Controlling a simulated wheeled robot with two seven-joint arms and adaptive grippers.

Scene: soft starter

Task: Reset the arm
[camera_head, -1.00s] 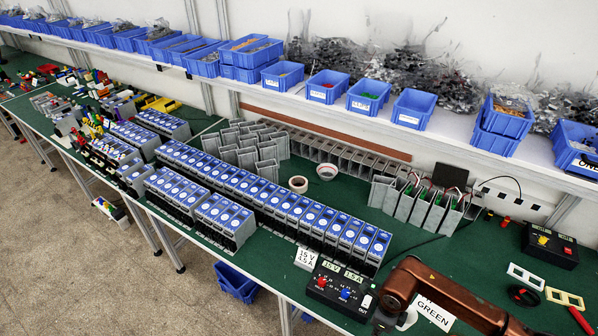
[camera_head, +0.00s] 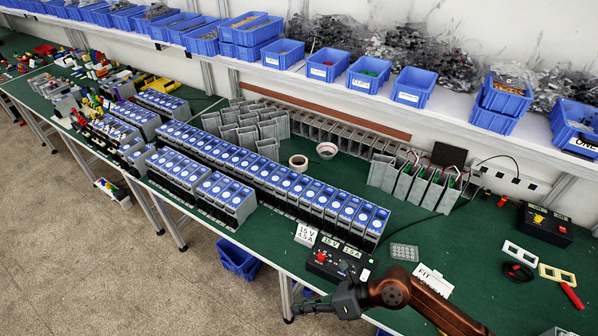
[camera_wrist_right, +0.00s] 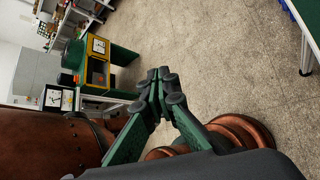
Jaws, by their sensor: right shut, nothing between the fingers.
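My right arm comes in at the bottom right of the head view, bent at a copper joint. My right gripper (camera_head: 303,309) points left, just off the front edge of the green table, over the floor. In the right wrist view the dark fingers of the right gripper (camera_wrist_right: 162,78) meet at their tips, shut and empty, with bare floor behind them. My left gripper is in neither view.
The green table (camera_head: 410,236) holds rows of blue-topped units (camera_head: 300,190). A black power box (camera_head: 338,262) stands near the front edge, close to my arm. A blue bin (camera_head: 238,260) sits below. A shelf with blue bins (camera_head: 365,75) runs behind.

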